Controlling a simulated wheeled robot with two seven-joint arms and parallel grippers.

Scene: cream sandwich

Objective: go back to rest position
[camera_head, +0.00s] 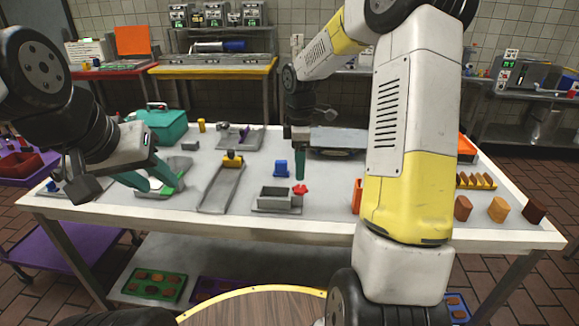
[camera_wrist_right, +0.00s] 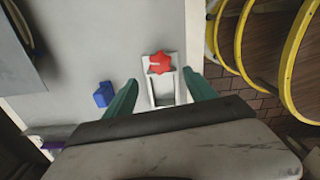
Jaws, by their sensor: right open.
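My left gripper (camera_head: 143,181) is at the left of the white table, its green fingers near a small grey device with a green part (camera_head: 172,182). Its fingers overlap in this view, so its opening is unclear. My right gripper (camera_head: 300,166) hangs over the middle of the table. In the right wrist view its two green fingers (camera_wrist_right: 160,92) are apart with nothing held between them. Below them is a grey box-shaped device (camera_head: 276,198) with a red star-shaped knob (camera_head: 300,190); the knob also shows in the wrist view (camera_wrist_right: 160,63).
A blue block (camera_head: 281,168) stands behind the grey device. A long grey slide device (camera_head: 222,186) lies left of it, and a teal case (camera_head: 164,124) stands at the back left. Brown cylinders (camera_head: 498,209) stand at the right edge. Bare tabletop lies between the devices.

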